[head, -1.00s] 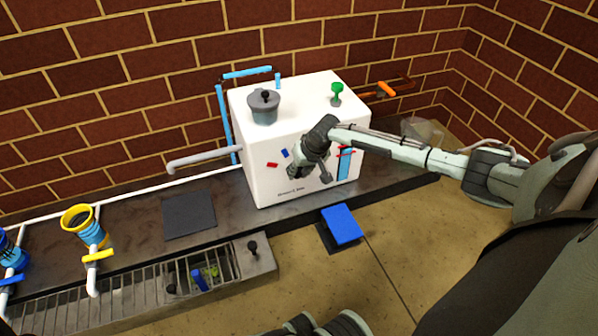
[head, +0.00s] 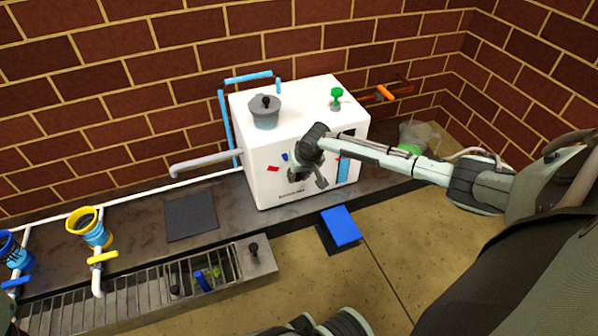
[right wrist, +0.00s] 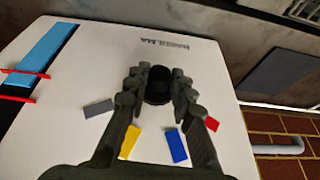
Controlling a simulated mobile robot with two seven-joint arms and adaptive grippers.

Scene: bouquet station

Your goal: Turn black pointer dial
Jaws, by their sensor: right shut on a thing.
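The black dial (right wrist: 157,85) is on the white front face of the boxy machine (head: 262,180). In the right wrist view it sits between my fingers, with grey (right wrist: 98,108), yellow (right wrist: 130,142), blue (right wrist: 176,145) and red (right wrist: 211,124) marks around it. I cannot tell where its pointer aims. My right gripper (head: 307,182) is at the machine's front; it also shows in the right wrist view (right wrist: 157,92), shut on the dial from both sides. In the head view the gripper mostly hides the dial. My left gripper is not in view.
A grey lidded pot (head: 265,112) and a green knob (head: 336,98) are on the machine's top. A blue pad (head: 341,226) lies in front below. A dark square plate (head: 190,217) lies on the counter to the left. A pale pipe (head: 205,160) sticks out from the machine's left side.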

